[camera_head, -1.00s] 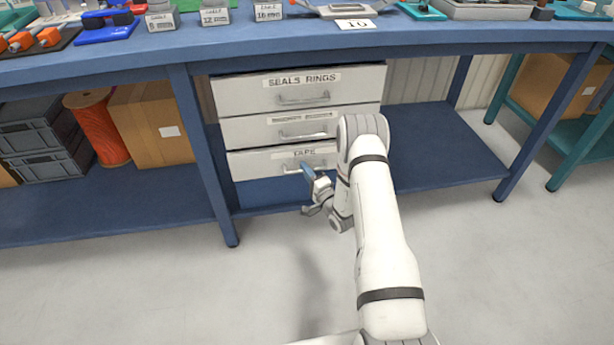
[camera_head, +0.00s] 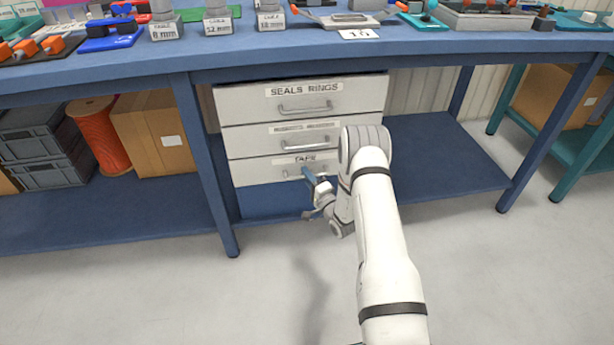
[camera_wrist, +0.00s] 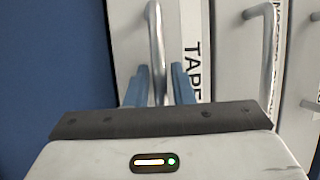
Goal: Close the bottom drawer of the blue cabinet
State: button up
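The blue cabinet appears as a blue bench (camera_head: 207,150) with a stack of three pale drawers under it. The bottom drawer (camera_head: 248,172), labelled TAPE, looks about flush with the drawers above; a small gap would be hard to tell. In the wrist view its front (camera_wrist: 126,30) shows sideways, with its metal bar handle (camera_wrist: 155,45). My gripper (camera_head: 307,174) is at this handle. In the wrist view its blue fingers (camera_wrist: 160,85) stand apart, one on each side of the bar. A narrow gap shows beside the right finger. My arm hides the drawer's right part.
The middle drawer (camera_head: 250,140) and the SEALS RINGS drawer (camera_head: 240,102) are above, both looking shut. The blue lower shelf (camera_head: 440,150) is close below and beside my gripper. A bench leg (camera_head: 212,170) stands left of the drawers. The floor (camera_head: 160,300) in front is clear.

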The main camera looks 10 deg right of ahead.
jog(key=p+v, duration=0.1)
jog(key=v, duration=0.6)
jog(key=shift+s+p, duration=0.25)
jog(key=shift+p, duration=0.05)
jog(key=shift+d, duration=0.1)
